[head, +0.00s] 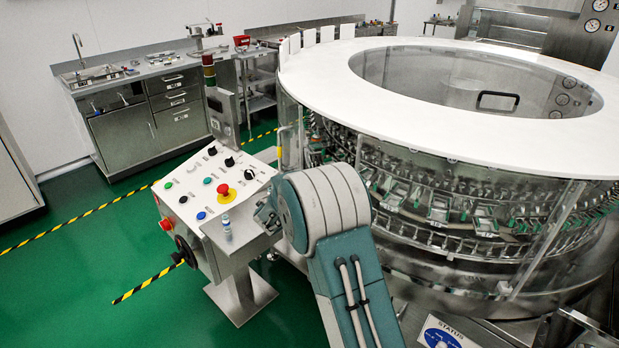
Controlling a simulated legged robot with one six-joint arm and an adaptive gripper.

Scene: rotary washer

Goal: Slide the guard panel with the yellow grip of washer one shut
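The rotary washer (450,150) is a large round machine with a white ring top and clear guard panels around its side. A narrow pale-yellow upright piece, which looks like the yellow grip (280,148), shows at the washer's left edge beside a clear guard panel (291,125). I cannot tell how far this panel stands open. My arm rises in front of the washer and covers part of its lower left side. A small dark part at the arm's left, perhaps my gripper (265,216), shows over the console's right edge, apart from the yellow grip in the picture. Its fingers cannot be made out.
A control console (215,190) with buttons and a red emergency stop stands close left of my arm, with a small vial (227,228) on it. A signal lamp post (209,75) stands behind it. Green floor (60,290) is free at left.

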